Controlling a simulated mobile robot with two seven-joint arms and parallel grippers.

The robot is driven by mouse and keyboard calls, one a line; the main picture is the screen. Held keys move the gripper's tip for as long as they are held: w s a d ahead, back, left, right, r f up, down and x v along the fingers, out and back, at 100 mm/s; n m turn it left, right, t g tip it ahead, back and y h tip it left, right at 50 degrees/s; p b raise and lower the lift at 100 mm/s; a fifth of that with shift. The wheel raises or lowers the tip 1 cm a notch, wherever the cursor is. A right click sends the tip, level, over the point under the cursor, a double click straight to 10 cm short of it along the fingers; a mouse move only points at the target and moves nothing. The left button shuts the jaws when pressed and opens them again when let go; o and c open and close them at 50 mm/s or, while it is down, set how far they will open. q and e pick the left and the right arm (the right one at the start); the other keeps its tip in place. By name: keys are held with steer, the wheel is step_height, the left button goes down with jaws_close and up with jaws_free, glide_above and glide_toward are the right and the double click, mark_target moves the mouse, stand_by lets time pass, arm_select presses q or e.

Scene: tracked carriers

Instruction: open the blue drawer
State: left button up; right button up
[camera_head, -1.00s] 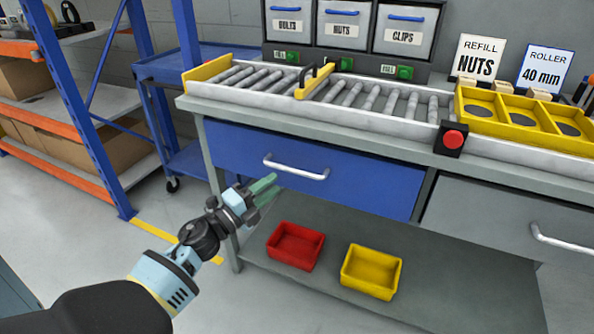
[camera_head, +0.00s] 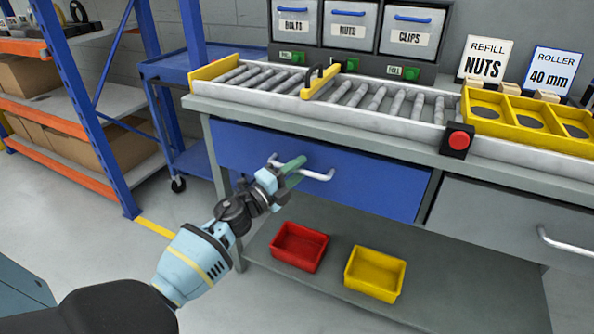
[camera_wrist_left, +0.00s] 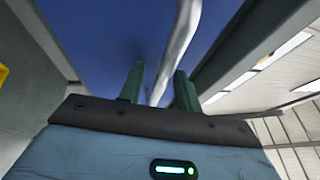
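The blue drawer (camera_head: 380,188) sits under the left part of the workbench, its front flush and shut. Its silver bar handle (camera_head: 318,176) runs across the front; my gripper hides part of its left half. My left gripper (camera_head: 295,170) has green fingers and is at the handle's left part. In the left wrist view, the fingers (camera_wrist_left: 160,72) are apart and the handle (camera_wrist_left: 176,48) passes between them in the picture, against the blue drawer front (camera_wrist_left: 105,35). I cannot tell whether either finger touches the handle. My right gripper is not in view.
A grey drawer (camera_head: 500,218) with its own handle is to the right. Red (camera_head: 300,246) and yellow (camera_head: 375,273) bins stand on the lower shelf (camera_head: 450,290). A roller conveyor (camera_head: 370,98) and a red button (camera_head: 458,140) are above. A blue cart (camera_head: 165,68) stands left.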

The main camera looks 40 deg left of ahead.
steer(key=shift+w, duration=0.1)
arm_select(q)
jaws_close()
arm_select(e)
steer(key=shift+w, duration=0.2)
arm_select(q)
steer(key=shift+s, duration=0.15)
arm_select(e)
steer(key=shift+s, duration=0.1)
